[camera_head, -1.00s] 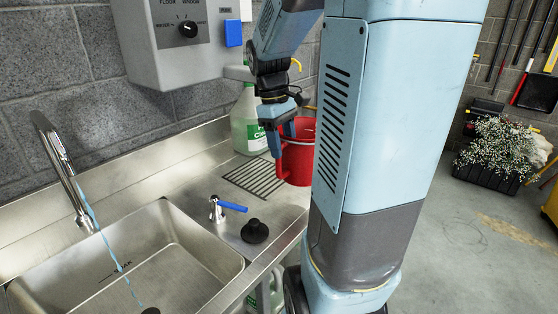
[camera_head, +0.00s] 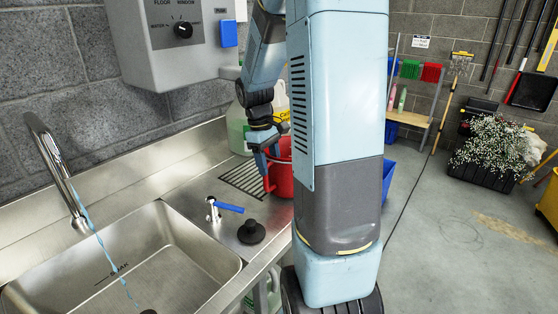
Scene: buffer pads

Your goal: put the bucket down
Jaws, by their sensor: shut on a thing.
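The red bucket (camera_head: 284,178) is at the right end of the steel counter, beside the slotted drain grate (camera_head: 243,180). My gripper (camera_head: 268,158) is at the bucket's left upper side, shut on it. My own arm hides the bucket's right part. The bucket looks close to upright. I cannot tell whether its base touches the counter.
The steel sink basin (camera_head: 135,265) is at left under a running tap (camera_head: 55,165). A blue-handled valve (camera_head: 219,208) and a black plug (camera_head: 251,232) stand in front of the bucket. A green jug (camera_head: 236,128) is behind it. A wall dispenser (camera_head: 180,45) hangs above.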

